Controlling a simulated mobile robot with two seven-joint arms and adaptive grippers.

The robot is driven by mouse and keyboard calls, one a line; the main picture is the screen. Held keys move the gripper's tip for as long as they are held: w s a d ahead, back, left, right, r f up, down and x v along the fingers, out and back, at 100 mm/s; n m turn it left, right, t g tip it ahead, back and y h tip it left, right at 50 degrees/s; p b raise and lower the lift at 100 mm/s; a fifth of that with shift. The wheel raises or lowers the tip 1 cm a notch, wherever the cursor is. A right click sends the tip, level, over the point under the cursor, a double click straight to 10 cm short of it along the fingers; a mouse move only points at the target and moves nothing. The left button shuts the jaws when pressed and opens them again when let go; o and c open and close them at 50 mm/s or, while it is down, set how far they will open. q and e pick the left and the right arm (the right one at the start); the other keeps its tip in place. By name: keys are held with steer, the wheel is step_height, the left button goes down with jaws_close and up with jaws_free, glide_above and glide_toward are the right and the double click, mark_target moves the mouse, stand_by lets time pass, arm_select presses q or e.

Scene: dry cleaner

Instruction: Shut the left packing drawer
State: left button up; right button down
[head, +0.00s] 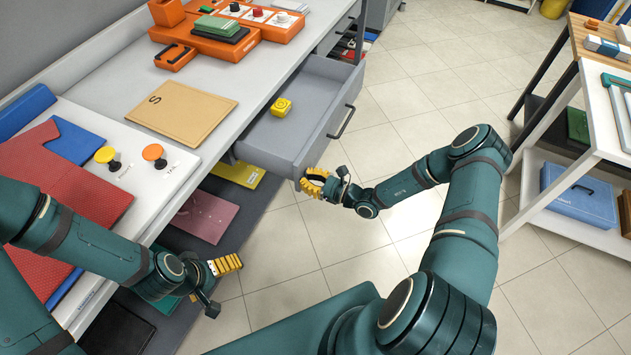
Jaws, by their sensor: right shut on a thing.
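The left packing drawer (283,144) is grey and stands pulled out from under the counter, with a dark bar handle (342,122) on its front. A small yellow object (281,107) lies inside it. My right gripper (316,183) is at the near end of the drawer's front panel, below and to the left of the handle. Its yellow fingers are shut on the drawer's edge there; the exact contact is partly hidden. My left gripper (228,265) is low beside the counter's front edge, apart from the drawer. Its finger gap does not show clearly.
The counter (228,83) carries a tan envelope (181,113), orange equipment (241,36), and a white panel with yellow and orange knobs. A lower shelf holds a yellow item (237,173) and a pink one (205,216). A white rack (571,160) stands right; tiled floor between is clear.

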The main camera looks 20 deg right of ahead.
mark_target(262, 161)
steer(key=b+x, duration=0.3)
steer(key=x, duration=1.8)
steer(key=shift+w+a+f, duration=0.1)
steer(key=shift+a, duration=0.15)
steer(key=shift+w+a+b, duration=0.35)
steer(key=shift+w, duration=0.1)
arm_select(q)
steer(key=f, duration=0.3)
steer(key=shift+w+a+f, duration=0.1)
steer(key=shift+a+f, duration=0.1)
steer(key=shift+f, duration=0.15)
arm_select(e)
steer(key=shift+w+r, duration=0.1)
steer(key=shift+r, duration=0.15)
